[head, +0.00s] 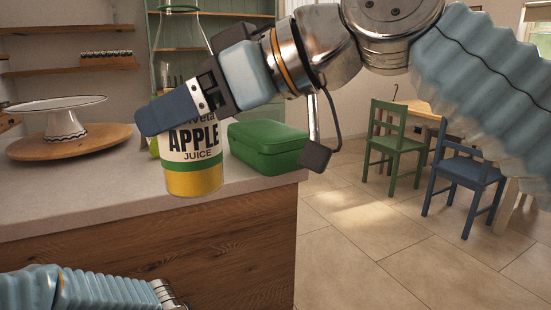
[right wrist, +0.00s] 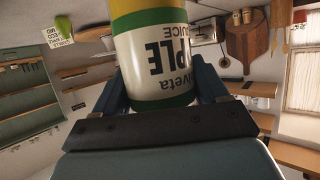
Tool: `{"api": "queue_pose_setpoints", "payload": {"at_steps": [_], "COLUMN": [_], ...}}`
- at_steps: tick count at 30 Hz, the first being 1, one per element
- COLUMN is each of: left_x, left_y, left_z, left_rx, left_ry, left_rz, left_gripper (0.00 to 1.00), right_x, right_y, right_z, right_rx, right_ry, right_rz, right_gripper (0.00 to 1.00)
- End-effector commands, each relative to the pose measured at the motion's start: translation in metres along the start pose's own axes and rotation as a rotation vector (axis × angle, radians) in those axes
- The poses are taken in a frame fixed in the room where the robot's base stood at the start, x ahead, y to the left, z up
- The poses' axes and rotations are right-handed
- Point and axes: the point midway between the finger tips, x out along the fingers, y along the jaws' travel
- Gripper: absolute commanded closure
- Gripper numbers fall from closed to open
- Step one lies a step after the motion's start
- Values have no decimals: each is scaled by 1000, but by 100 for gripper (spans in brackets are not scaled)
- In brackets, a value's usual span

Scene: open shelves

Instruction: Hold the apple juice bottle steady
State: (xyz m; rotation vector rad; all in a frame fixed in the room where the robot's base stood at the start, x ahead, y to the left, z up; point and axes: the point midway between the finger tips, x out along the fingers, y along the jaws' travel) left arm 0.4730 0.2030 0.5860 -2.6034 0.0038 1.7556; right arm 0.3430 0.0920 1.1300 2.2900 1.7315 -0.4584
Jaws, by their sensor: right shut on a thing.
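In the right wrist view the bottle (right wrist: 155,50) appears upside down between both fingers of the gripper (right wrist: 160,88). I cannot tell whether its base touches the counter. My left arm shows at the lower left; its gripper is out of view.
The pale counter (head: 60,195) holds a green box (head: 268,148) right of the bottle and a white cake stand (head: 66,122) on a round wooden board (head: 75,148) at left. Green (head: 395,142) and blue chairs (head: 466,180) stand at right on open tiled floor (head: 350,260).

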Motion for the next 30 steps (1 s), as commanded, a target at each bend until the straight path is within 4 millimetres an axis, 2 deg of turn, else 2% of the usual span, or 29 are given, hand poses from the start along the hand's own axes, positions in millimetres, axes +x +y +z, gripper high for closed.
{"api": "queue_pose_setpoints", "payload": {"at_steps": [2, 8, 11, 21, 27, 30], "left_x": [-3, -3, -3, -4, -4, -4], "left_y": [2, 0, 0, 0, 0, 0], "left_z": [-2, -2, -2, -3, -3, -3], "left_rx": [2, -2, -2, -3, -3, -3], "left_ry": [8, 7, 7, 6, 7, 6], "left_rz": [2, 0, 0, 0, -1, -1], "left_gripper": [87, 87, 87, 87, 87, 87], "right_x": [-1, -3, -5, -7, -9, -10], "right_y": [1, 30, 49, 142, 188, 206], "right_z": [1, 48, 80, 230, 303, 330], "right_rx": [1, 46, 76, 219, 288, 314], "right_ry": [3, 0, -1, -3, -5, -4], "right_rz": [5, 112, 184, 523, 689, 752], "right_gripper": [85, 85, 85, 85, 85, 85]}}
